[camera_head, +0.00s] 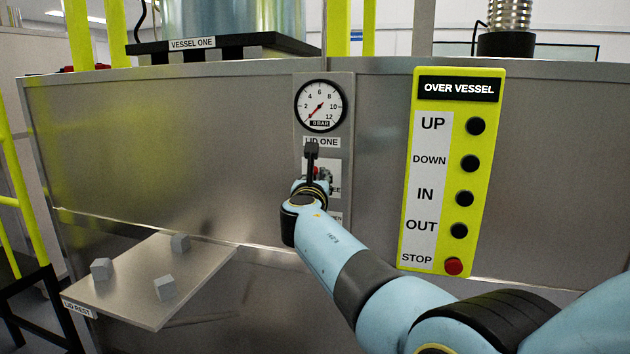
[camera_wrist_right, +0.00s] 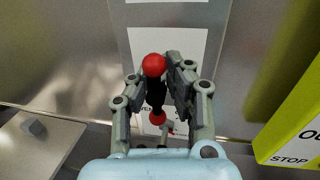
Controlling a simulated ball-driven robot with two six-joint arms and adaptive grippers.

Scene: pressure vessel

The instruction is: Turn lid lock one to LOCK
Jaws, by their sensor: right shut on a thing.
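The LID ONE panel (camera_head: 346,135) is on the front of the metal housing, below the pressure gauge. My right gripper (camera_head: 315,178) is in front of the panel and hides much of it, including part of a white plate whose visible text ends in "EE". In the wrist view the fingers of my right gripper (camera_wrist_right: 158,82) are around a dark lever with a red ball end (camera_wrist_right: 154,65), taken as the lid lock handle, and are shut on it. A second red ball (camera_wrist_right: 157,117) shows lower down between the fingers. The lock's exact angle is unclear. My left gripper is out of view.
The gauge (camera_head: 320,105) reads near zero. A yellow OVER VESSEL button box (camera_head: 490,150) stands to the right, close to my right arm. A metal shelf (camera_head: 205,280) with 3 grey blocks is at lower left. VESSEL ONE (camera_head: 235,18) stands above.

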